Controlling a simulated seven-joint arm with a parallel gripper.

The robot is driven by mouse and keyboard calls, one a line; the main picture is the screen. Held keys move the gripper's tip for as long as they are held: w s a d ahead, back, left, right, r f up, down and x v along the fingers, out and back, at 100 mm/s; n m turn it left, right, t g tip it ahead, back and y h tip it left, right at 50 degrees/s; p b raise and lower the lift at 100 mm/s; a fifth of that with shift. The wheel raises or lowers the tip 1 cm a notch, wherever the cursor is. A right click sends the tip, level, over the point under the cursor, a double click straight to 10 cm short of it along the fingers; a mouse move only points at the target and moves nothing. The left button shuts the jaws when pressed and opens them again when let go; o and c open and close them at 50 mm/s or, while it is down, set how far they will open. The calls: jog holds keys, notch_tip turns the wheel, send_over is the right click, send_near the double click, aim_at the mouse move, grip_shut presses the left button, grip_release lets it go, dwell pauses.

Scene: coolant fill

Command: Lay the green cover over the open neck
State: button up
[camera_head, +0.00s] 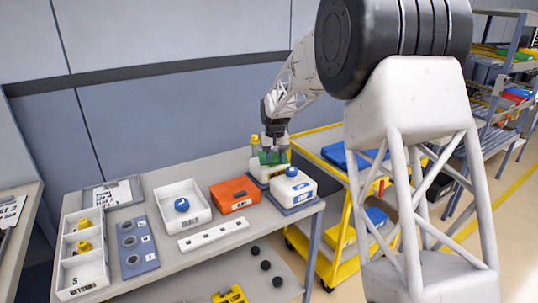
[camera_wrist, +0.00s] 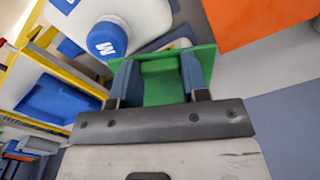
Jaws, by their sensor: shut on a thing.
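My gripper (camera_head: 273,145) is shut on the green cover (camera_head: 268,158) at the back right of the table. In the wrist view the green cover (camera_wrist: 162,88) sits between the two blue-grey fingers of my gripper (camera_wrist: 162,72), with its flat plate spreading beyond them. A white container (camera_head: 261,175) is under the cover in the head view. Its open neck is not visible; the cover and gripper hide that spot. I cannot tell whether the cover touches the container.
A white tank (camera_head: 300,190) with a blue cap (camera_head: 291,171) stands just in front. An orange box (camera_head: 234,195) lies left of it. A white tray (camera_head: 166,200) holds a blue cap (camera_head: 181,204). A yellow cart (camera_head: 329,180) stands right of the table. A yellow object (camera_head: 255,144) is close behind my gripper.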

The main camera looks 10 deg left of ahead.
jog(key=shift+w+a+f, duration=0.2)
jog(key=shift+w+a, duration=0.6)
jog(key=shift+w, duration=0.95)
jog(key=shift+w+a+f, duration=0.15)
jog(key=shift+w+a, duration=0.65)
jog(key=shift+w, duration=0.95)
jog(key=shift+w+a+f, duration=0.2)
jog(key=shift+w+a, duration=0.6)
jog(key=shift+w, duration=0.95)
jog(key=shift+f, duration=1.8)
jog(key=shift+f, duration=0.1)
jog(key=o, duration=0.9)
jog(key=shift+r, duration=0.2)
notch_tip(320, 180, up, 12)
